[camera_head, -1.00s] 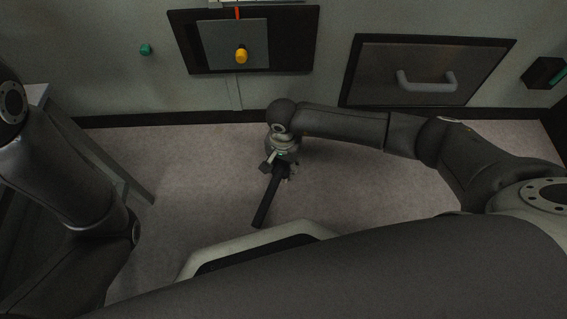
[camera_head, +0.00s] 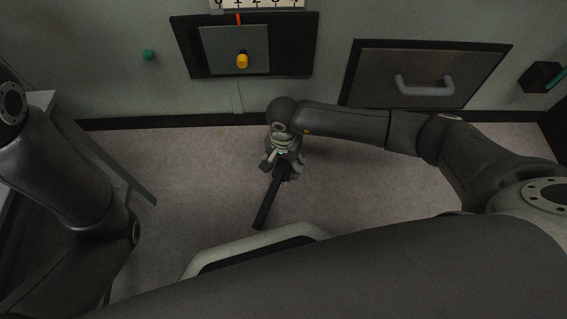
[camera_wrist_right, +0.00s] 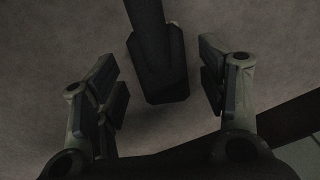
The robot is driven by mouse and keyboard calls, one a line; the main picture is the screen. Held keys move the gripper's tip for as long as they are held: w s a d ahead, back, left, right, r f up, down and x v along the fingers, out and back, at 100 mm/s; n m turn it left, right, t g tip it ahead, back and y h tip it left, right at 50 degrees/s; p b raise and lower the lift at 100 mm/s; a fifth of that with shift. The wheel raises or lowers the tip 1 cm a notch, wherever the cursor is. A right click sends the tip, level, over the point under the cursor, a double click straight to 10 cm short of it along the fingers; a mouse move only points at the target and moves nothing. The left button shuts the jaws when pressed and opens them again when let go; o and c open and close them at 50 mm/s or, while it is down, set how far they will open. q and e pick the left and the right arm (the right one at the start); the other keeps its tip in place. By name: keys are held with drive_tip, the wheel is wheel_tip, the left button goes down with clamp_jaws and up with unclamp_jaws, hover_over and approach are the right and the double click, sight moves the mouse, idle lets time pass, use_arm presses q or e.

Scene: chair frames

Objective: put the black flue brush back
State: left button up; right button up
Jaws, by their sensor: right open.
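The black flue brush (camera_head: 266,205) is a long dark bar below my right gripper (camera_head: 282,168) in the head view, slanting down and to the left. In the right wrist view the brush (camera_wrist_right: 157,60) lies between the two open fingers of my right gripper (camera_wrist_right: 162,72), its wider block end toward the palm. Gaps show on both sides, so the fingers do not grip it. The floor is behind it; I cannot tell whether it touches the floor. My left arm shows at the left of the head view, but its gripper is out of view.
The wall behind has a dark panel with a grey plate and yellow knob (camera_head: 242,61), a green knob (camera_head: 148,55), a drawer-like door with a handle (camera_head: 425,86), and a dark box (camera_head: 541,76) at far right. A table (camera_head: 92,165) stands left. Floor around the brush is clear.

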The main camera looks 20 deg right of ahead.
wheel_tip(320, 180, up, 10)
drive_tip(key=p, duration=0.6)
